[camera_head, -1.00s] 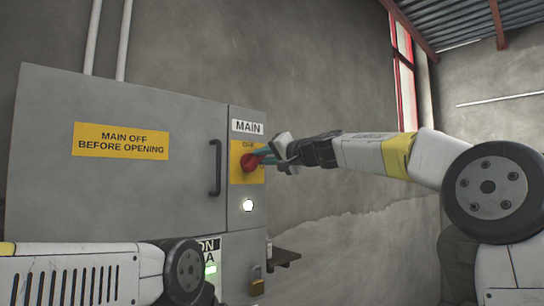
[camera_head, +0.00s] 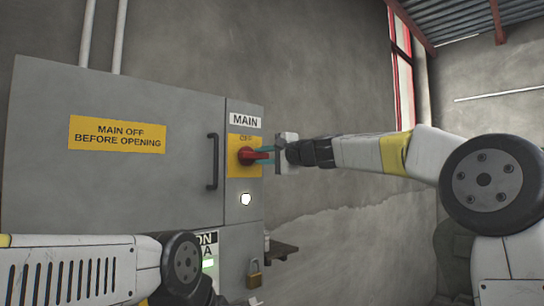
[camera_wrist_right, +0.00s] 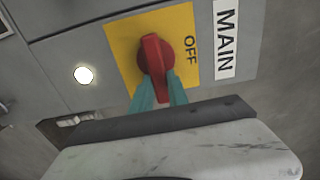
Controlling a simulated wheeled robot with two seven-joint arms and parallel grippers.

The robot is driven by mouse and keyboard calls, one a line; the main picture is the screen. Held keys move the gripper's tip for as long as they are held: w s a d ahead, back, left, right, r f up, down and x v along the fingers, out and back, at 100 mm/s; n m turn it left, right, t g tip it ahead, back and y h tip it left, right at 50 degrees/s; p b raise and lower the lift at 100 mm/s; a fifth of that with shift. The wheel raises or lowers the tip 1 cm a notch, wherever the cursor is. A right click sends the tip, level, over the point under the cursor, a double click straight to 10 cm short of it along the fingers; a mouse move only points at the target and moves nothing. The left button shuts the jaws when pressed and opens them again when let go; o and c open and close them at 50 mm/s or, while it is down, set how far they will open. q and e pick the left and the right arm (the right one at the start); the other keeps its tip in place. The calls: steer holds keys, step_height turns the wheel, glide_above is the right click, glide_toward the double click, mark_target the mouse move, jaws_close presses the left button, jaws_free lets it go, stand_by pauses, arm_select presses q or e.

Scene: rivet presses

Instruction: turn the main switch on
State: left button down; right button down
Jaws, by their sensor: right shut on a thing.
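The main switch is a red rotary handle (camera_head: 249,156) on a yellow plate, under a MAIN label on the grey cabinet. Its handle points right in the head view. The word OFF on the plate shows above it. In the right wrist view the red handle (camera_wrist_right: 155,55) stands between and just beyond my teal fingertips. My right gripper (camera_head: 266,153) is shut on the handle from the right; its fingertips also show in the wrist view (camera_wrist_right: 160,92). My left arm lies low at left; its fingers are not seen.
The grey cabinet door (camera_head: 105,185) has a yellow warning sign (camera_head: 117,134) and a dark bar handle (camera_head: 212,161). A lit white lamp (camera_head: 245,199) sits below the switch. A padlock (camera_head: 254,273) hangs lower down, near a small shelf (camera_head: 283,250).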

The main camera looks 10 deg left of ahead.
steer(key=shift+f, duration=0.1)
stand_by(0.4)
steer(key=c, duration=1.3)
jaws_free()
steer(key=shift+d, duration=0.15)
steer(key=v, duration=0.7)
steer(key=shift+s+d, duration=0.25)
steer(key=s+d+f+n+g+h, duration=0.1)
steer(key=s+d+f+h, duration=0.3)
steer(key=s+d+f, duration=0.4)
steer(key=s+d+f+n+g+h, duration=0.2)
steer(key=s+d+f+n+h, duration=0.2)
steer(key=s+d+f, duration=0.4)
steer(key=s+d+f+n+g+h, duration=0.1)
steer(key=s+d+f+n+h, duration=0.2)
steer(key=s+d+f, duration=0.5)
steer(key=shift+s+d+f+g+h, duration=0.15)
steer(key=shift+s+f, duration=0.85)
steer(key=shift+f, duration=0.9)
steer(key=shift+s+d+f+g+h, duration=0.1)
steer(key=shift+s+f+h, duration=0.1)
steer(key=shift+s+f, duration=1.3)
steer(key=shift+s+d+f+g+h, duration=0.15)
steer(key=shift+s+f, duration=0.35)
steer(key=shift+f, duration=1.85)
